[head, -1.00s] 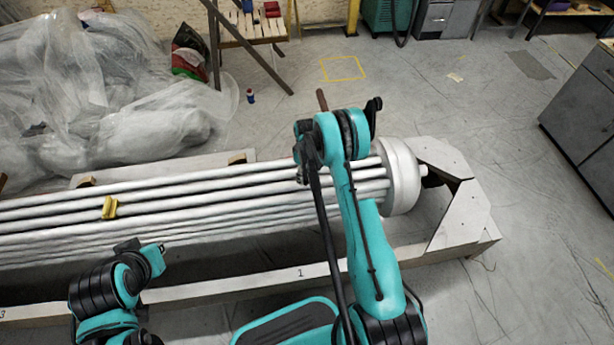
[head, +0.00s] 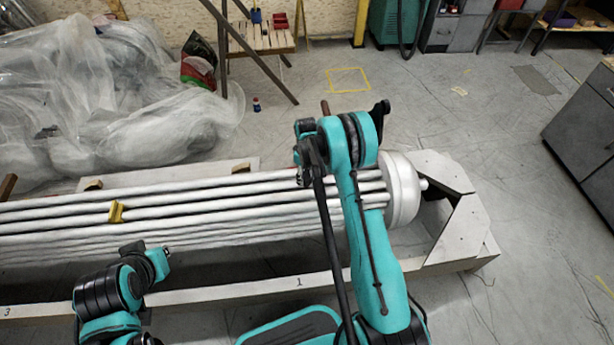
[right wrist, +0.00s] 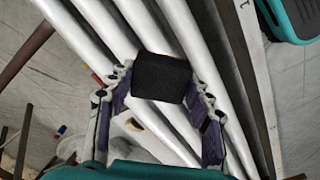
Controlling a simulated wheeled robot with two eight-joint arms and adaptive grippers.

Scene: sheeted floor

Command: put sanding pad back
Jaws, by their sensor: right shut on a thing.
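The sanding pad looks like a dark, near-black block (right wrist: 160,78) in the right wrist view. My right gripper (right wrist: 158,84) is shut on it, with one finger at each side. The pad is over the pale pipes; whether it touches them I cannot tell. In the head view my right arm reaches over the right part of the pipe bundle (head: 240,190), and the pad does not show there. My left arm is at the lower left of the head view, in front of the bundle, and I cannot make out its gripper.
The bundle lies in a long low frame (head: 235,290) with a round silver end (head: 402,190). A yellow piece (head: 116,211) sits on the pipes. Plastic sheeting (head: 90,110) covers the back left. A grey cabinet (head: 590,135) stands at right. The floor at back right is mostly open.

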